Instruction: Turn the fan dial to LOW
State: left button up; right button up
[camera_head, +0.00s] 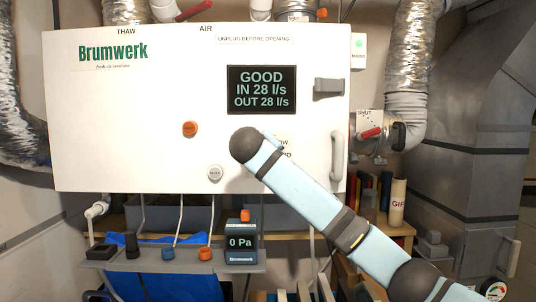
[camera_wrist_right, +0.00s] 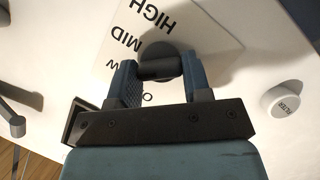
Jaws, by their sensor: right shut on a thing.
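The fan dial (camera_wrist_right: 158,62) is a dark knob with a raised grip bar, on a pale label plate (camera_wrist_right: 118,55) on the white unit's front (camera_head: 130,100). In the right wrist view the plate reads HIGH and MID, with a partly covered W and O nearer the gripper. My right gripper (camera_wrist_right: 160,70) is shut on the dial, one blue finger at each end of its bar. I cannot tell which word the dial points to. In the head view my right arm hides the dial and most of its plate. My left gripper is out of view.
The unit's screen (camera_head: 261,90) reads GOOD, IN 28 l/s, OUT 28 l/s. A round FILTER button (camera_wrist_right: 282,102) sits beside the dial. An orange knob (camera_head: 190,129), a grey latch (camera_head: 328,86) and a vertical handle (camera_head: 337,155) are on the front.

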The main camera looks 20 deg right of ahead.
dwell(0.5)
jog(key=o, duration=0.9)
jog(key=b+v, duration=0.3)
jog(key=v, duration=1)
jog(key=shift+s+a+b, duration=0.25)
jog(key=shift+s+b, duration=0.05)
jog(key=shift+b, duration=0.1)
